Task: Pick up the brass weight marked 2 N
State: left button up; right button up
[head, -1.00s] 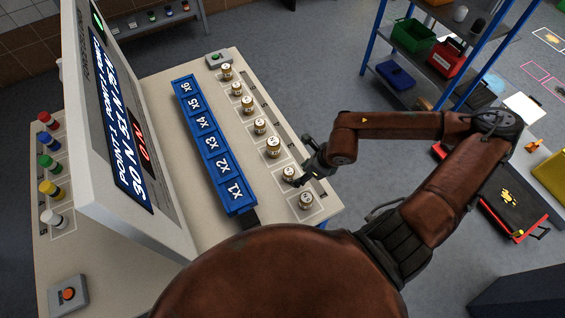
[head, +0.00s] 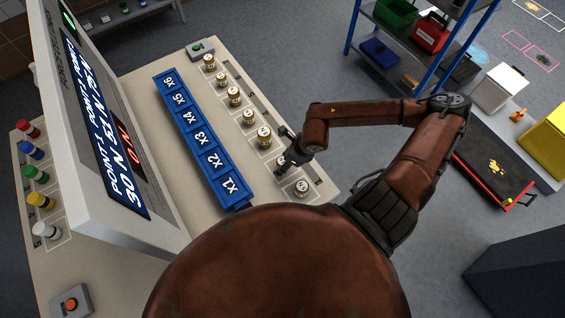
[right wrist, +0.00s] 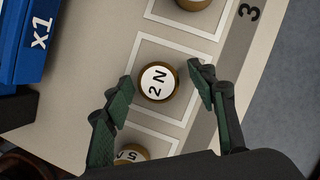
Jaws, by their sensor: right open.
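The brass weight marked 2 N (right wrist: 157,82) stands upright in its marked square on the bench, its white top facing my right wrist camera. My right gripper (right wrist: 161,80) is open, one dark green finger on each side of the weight. In the head view my right gripper (head: 287,160) is over the row of weights and partly hides the 2 N weight (head: 280,161). My left gripper is not in view.
A neighbouring weight marked 5 (right wrist: 132,153) stands close by, and another weight (right wrist: 193,3) is on the other side. A blue rack (head: 200,140) labelled x1 to x6 runs beside the row. A large display panel (head: 105,125) stands left of it.

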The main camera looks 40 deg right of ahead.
jog(key=shift+w+f, duration=0.15)
jog(key=c, duration=1.3)
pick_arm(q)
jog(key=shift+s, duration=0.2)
pick_arm(e)
jog(key=shift+c, duration=0.6)
